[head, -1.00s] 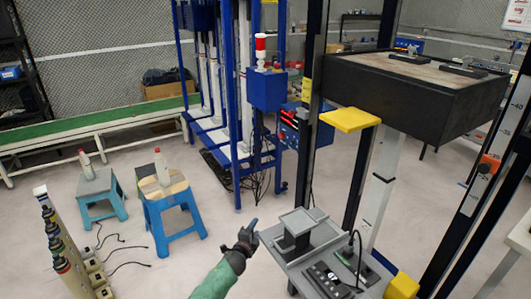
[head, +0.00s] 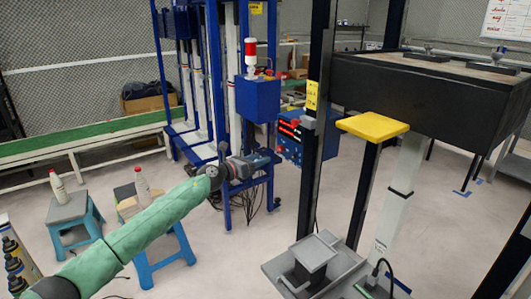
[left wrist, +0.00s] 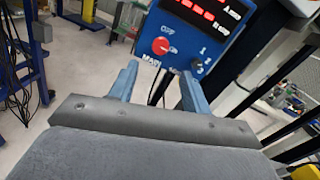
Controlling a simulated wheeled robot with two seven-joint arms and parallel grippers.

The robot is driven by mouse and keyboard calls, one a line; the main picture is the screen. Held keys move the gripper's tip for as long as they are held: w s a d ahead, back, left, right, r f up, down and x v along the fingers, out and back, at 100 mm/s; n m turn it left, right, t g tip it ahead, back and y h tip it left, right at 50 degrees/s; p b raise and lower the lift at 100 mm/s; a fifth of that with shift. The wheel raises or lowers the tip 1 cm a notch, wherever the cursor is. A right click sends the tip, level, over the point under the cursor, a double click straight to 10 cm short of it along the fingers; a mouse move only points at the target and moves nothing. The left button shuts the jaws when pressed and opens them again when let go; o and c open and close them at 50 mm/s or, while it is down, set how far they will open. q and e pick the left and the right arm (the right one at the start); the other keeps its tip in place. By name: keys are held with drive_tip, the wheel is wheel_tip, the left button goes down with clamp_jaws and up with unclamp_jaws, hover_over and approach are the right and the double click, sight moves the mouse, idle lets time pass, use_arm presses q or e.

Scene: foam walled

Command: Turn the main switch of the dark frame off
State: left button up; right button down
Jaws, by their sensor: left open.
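The dark frame (head: 318,150) stands right of centre in the head view. Its blue control box (head: 290,138) has red displays and hangs on the left post. In the left wrist view the box (left wrist: 205,35) shows a red main switch (left wrist: 161,46) above the word MAIN, with OFF printed above it. A pale mark shows at the knob's right side. My left gripper (head: 271,158) is just left of and below the box in the head view. Its two fingers (left wrist: 160,88) are spread, with nothing between them, and the switch lies beyond them. My right gripper is not in view.
A blue frame (head: 215,100) with a red-and-white beacon (head: 250,55) stands behind my left arm. A grey cart top (head: 335,275) is below. Two stools stand left.

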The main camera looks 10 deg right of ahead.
sight(279, 149)
use_arm(q)
drive_tip(key=shift+m, duration=0.4)
drive_tip(key=x, duration=0.4)
drive_tip(key=p+x, duration=0.1)
drive_tip(key=x, duration=0.1)
drive_tip(key=shift+w+r, duration=0.15)
drive_tip(key=shift+r, duration=0.2)
drive_tip(key=shift+x, duration=0.9)
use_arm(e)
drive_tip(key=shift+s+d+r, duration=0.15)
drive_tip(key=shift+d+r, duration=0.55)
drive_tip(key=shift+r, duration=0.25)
use_arm(q)
drive_tip(key=c, duration=1)
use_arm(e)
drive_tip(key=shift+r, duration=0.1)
